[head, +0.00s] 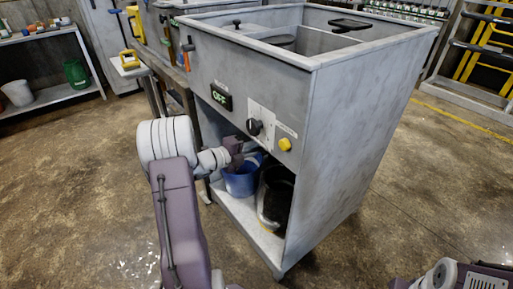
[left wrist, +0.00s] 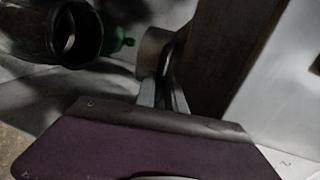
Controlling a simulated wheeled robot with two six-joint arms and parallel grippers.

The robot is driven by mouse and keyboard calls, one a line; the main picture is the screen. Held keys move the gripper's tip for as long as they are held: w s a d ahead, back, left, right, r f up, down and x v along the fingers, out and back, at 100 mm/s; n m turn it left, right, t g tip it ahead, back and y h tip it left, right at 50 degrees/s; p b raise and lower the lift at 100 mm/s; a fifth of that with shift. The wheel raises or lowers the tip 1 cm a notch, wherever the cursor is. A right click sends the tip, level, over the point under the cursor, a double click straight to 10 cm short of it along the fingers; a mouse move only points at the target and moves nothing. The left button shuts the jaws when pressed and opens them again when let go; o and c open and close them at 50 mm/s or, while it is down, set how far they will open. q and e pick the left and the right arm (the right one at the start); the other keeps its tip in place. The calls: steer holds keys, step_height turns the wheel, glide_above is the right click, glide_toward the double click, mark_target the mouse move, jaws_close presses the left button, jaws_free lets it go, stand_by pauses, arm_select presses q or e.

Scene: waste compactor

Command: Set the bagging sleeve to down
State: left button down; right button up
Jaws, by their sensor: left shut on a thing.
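The grey compactor cabinet (head: 262,83) stands in the middle of the head view, with its lower bay open at the front. My left gripper (head: 236,150) reaches into the top of this bay, its fingertips hidden in the head view. In the left wrist view the fingers (left wrist: 165,88) are close together on a grey rounded part (left wrist: 152,48). This may be the bagging sleeve or its handle; I cannot tell, as most of it is hidden. Part of my right arm shows at the lower right, without its fingertips.
A blue bucket (head: 241,182) and a dark cylinder (head: 279,196) stand in the bay. The panel has a green-lit display (head: 221,97), a black knob (head: 254,127) and a yellow button (head: 285,144). A bench with a green container (head: 75,72) is at left. Floor in front is clear.

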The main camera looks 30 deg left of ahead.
stand_by(0.9)
arm_select(q)
step_height(320, 180, down, 19)
steer(key=b, duration=0.6)
steer(key=c, duration=1.4)
jaws_free()
steer(key=p+v, duration=0.4)
steer(key=v, duration=0.5)
